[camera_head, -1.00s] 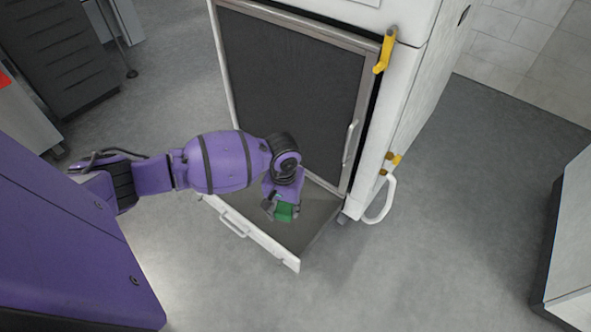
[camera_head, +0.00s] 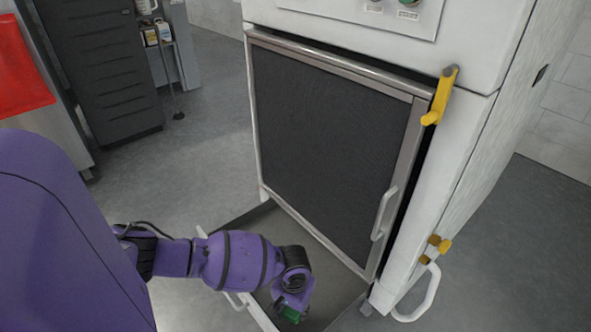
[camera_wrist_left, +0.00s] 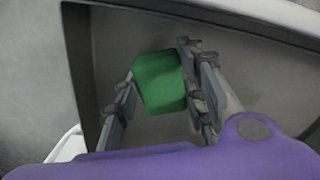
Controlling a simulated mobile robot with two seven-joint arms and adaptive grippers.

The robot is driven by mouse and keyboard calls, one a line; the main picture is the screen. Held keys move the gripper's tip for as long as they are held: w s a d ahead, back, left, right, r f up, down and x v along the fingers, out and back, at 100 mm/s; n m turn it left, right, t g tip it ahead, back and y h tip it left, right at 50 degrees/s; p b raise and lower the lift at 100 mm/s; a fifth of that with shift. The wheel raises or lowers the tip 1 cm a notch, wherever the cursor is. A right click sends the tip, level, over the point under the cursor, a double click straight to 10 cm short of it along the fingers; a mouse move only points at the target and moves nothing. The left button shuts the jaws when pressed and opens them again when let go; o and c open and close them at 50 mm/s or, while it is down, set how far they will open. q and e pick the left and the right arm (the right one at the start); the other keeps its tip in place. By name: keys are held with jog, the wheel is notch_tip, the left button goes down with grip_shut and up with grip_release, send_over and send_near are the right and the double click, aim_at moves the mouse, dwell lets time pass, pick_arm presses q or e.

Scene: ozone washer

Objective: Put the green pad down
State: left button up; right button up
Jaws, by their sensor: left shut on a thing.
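The green pad (camera_wrist_left: 160,82) is a small green block between the fingers of my left gripper (camera_wrist_left: 158,92) in the left wrist view. The gripper is shut on it. I cannot tell whether the pad touches the drawer floor. My right gripper is not in view.
The washer's dark mesh door panel (camera_head: 330,150) stands behind the gripper, with a pale handle (camera_head: 384,213) and a yellow latch (camera_head: 440,95). A white loop handle (camera_head: 418,297) juts out at lower right. Dark cabinets (camera_head: 95,70) stand at upper left. Grey floor is clear on the left.

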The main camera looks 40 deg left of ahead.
aim_at(294, 313)
pick_arm(q)
notch_tip(294, 313, down, 3)
jog(key=shift+r+b, duration=0.1)
jog(key=shift+b, duration=0.4)
jog(key=shift+r, duration=0.1)
jog(key=o, duration=0.6)
jog(key=shift+f, duration=0.2)
jog(key=o, duration=0.4)
jog(key=shift+r, duration=0.3)
notch_tip(294, 313, up, 5)
jog(key=p, duration=0.3)
jog(key=shift+w, duration=0.1)
notch_tip(294, 313, up, 6)
jog(key=p, duration=0.3)
jog(key=shift+r, duration=0.4)
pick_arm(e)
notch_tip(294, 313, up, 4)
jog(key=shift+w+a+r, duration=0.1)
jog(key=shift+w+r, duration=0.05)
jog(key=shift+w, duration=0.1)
